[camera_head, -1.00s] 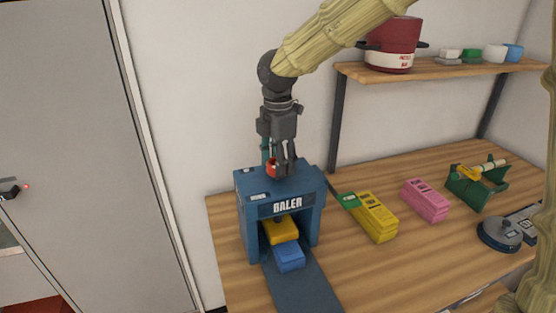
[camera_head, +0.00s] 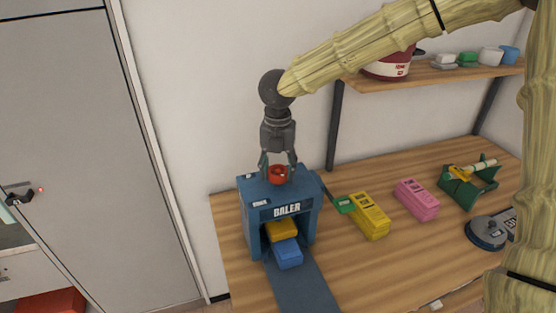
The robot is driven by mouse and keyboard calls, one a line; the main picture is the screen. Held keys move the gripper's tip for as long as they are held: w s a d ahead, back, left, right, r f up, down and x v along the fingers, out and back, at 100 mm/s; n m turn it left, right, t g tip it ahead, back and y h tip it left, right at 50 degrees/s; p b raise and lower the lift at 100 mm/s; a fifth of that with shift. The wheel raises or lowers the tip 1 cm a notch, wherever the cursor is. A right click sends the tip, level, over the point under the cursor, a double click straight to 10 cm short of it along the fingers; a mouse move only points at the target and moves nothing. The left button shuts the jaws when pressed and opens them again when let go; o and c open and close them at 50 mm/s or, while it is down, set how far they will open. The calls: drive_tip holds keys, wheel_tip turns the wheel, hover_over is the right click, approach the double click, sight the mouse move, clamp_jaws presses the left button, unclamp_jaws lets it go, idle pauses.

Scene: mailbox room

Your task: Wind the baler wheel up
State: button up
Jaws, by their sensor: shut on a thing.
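The blue baler (camera_head: 287,211) stands at the left end of the wooden table. Its small red wheel (camera_head: 278,174) sits on top of it. My gripper (camera_head: 278,170) points down over the baler, shut on the red wheel, with a finger on each side. A yellow block (camera_head: 282,231) and a blue block (camera_head: 288,253) are in the baler's front opening, the blue one nearer the front. A green-ended lever (camera_head: 344,205) sticks out at the baler's right side.
A yellow stack (camera_head: 369,215), a pink stack (camera_head: 416,199), a green dispenser (camera_head: 468,182) and a round grey device (camera_head: 487,233) stand to the right on the table. A shelf (camera_head: 436,75) with a red pot (camera_head: 388,66) hangs behind. A grey door (camera_head: 80,150) is at the left.

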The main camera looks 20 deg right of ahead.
drive_tip(key=n+p, duration=0.1)
drive_tip(key=n, duration=0.1)
drive_tip(key=n+p, duration=0.1)
drive_tip(key=p, duration=0.1)
drive_tip(key=n+p, duration=0.2)
drive_tip(key=shift+r+n, duration=0.3)
drive_tip(key=n+p, duration=0.5)
drive_tip(key=shift+f, duration=0.15)
drive_tip(key=n, duration=0.4)
drive_tip(key=shift+f+n+p, duration=0.15)
drive_tip(key=shift+n+p, duration=0.15)
drive_tip(key=shift+n, duration=0.1)
drive_tip(key=n, duration=2.1)
drive_tip(key=shift+n, duration=0.4)
drive_tip(key=n, duration=0.5)
drive_tip(key=shift+n, duration=0.7)
